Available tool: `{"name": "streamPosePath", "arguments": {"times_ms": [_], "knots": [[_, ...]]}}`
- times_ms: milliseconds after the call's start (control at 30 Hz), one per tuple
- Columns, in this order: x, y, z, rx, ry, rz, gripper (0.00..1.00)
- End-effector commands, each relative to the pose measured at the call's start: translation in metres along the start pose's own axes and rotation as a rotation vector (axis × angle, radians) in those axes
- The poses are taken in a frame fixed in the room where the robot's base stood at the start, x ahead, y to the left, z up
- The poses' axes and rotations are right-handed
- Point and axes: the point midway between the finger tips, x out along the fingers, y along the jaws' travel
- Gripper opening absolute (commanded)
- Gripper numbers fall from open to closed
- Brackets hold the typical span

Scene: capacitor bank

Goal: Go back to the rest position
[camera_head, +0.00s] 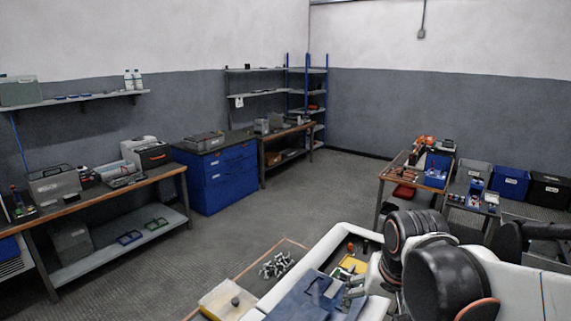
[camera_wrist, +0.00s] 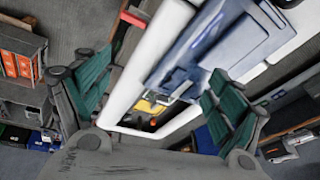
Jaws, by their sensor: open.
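My gripper (camera_wrist: 160,78) is open and empty, with its two green-padded fingers spread wide in the wrist view. In the head view, my arm folds in at the lower right and the gripper, partly hidden, is low near the white-rimmed tray area. A blue case (camera_head: 312,294) lies there; it also shows in the wrist view (camera_wrist: 215,38), beyond the fingers. A yellow item (camera_head: 353,264) sits in the dark recess beside it, and it shows between the fingers in the wrist view (camera_wrist: 146,106). I see no contact between the fingers and these things.
A long workbench (camera_head: 105,191) with tools runs along the left wall, beside a blue drawer cabinet (camera_head: 222,180). A tool table (camera_head: 388,178) and a blue bin (camera_head: 511,182) stand at the right. A low table (camera_head: 287,246) with metal parts is close in front. The middle floor is clear.

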Motion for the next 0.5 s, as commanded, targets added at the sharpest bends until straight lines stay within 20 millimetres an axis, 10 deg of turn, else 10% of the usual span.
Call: {"name": "streamPosePath", "arguments": {"times_ms": [500], "knots": [[0.020, 0.042, 0.085, -0.260, 0.254, -0.042, 0.87]]}}
